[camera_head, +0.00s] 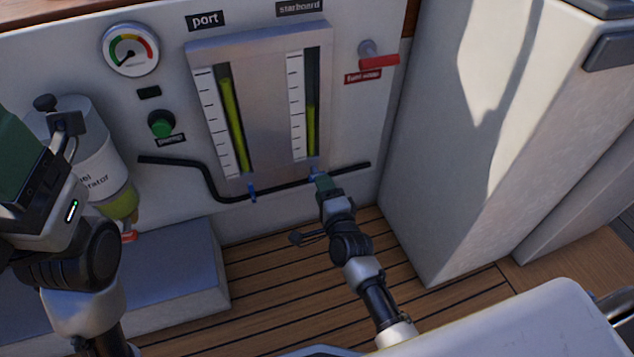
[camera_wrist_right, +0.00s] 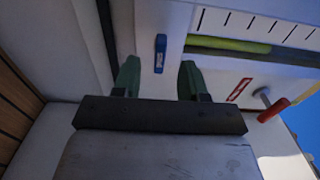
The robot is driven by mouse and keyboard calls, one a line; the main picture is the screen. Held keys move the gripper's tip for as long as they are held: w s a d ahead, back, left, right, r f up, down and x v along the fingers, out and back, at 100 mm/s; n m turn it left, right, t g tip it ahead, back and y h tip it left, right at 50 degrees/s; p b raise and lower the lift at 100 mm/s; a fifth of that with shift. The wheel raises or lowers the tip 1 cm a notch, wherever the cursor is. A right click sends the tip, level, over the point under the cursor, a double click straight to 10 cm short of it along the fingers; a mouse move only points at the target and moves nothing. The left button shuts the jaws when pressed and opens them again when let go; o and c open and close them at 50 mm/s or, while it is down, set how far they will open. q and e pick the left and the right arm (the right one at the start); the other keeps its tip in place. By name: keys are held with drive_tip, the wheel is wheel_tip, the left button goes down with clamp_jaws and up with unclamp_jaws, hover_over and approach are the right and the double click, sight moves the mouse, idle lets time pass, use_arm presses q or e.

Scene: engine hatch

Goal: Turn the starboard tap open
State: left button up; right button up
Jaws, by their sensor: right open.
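The starboard tap is a small blue handle (camera_head: 312,174) under the starboard sight gauge (camera_head: 312,95). In the right wrist view the blue handle (camera_wrist_right: 160,53) lies crosswise to the gauge tube and roughly along the dark hose. My right gripper (camera_head: 320,181) is at the tap, its green fingers partly covering it. In the right wrist view my right gripper (camera_wrist_right: 159,65) is open, with the handle showing between and slightly beyond its fingertips, with gaps on both sides. My left gripper (camera_head: 35,165) is at the left edge, partly cut off; its fingers are not clear.
The port gauge's blue tap (camera_head: 252,192) is to the left on the black hose (camera_head: 215,190). A red-handled valve (camera_head: 379,61) is up right. A separator canister (camera_head: 95,150) stands near my left arm. A white cabinet (camera_head: 440,170) bounds the right side.

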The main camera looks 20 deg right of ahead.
sight(316, 173)
drive_tip(key=shift+w+a+b, duration=0.1)
drive_tip(key=shift+w+b, duration=0.7)
drive_tip(key=shift+w, duration=1.4)
drive_tip(key=shift+c, duration=0.2)
clamp_jaws()
